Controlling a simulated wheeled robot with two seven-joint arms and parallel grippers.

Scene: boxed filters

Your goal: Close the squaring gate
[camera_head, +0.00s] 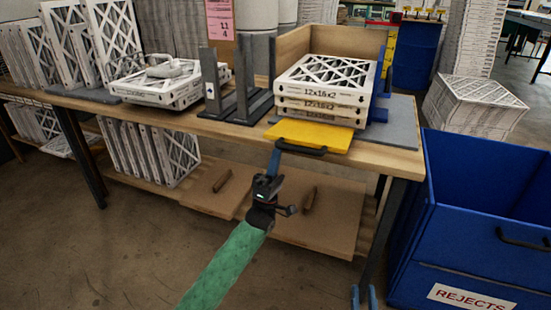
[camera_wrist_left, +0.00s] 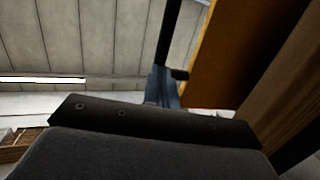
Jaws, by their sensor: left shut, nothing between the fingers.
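The squaring gate appears to be the yellow panel (camera_head: 312,133) at the table's front edge, lying roughly flat below the stacked filters (camera_head: 323,90). Its black handle (camera_head: 309,150) is on the front edge. My left gripper (camera_head: 275,158) is shut and empty, with its blue fingertips just below the left end of the handle. In the left wrist view, the blue fingers (camera_wrist_left: 163,88) are together beside the black handle (camera_wrist_left: 168,35) and the panel's orange-yellow underside (camera_wrist_left: 213,50). I cannot tell whether they touch. My right gripper's (camera_head: 363,297) two blue fingertips show apart at the bottom edge.
The filters stand in a wooden-walled fixture (camera_head: 290,45) with a blue side plate (camera_head: 379,85). Grey uprights (camera_head: 243,80) stand to its left, near other filters (camera_head: 160,90). A blue rejects bin (camera_head: 470,230) is at right. A lower shelf (camera_head: 320,215) lies under the table.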

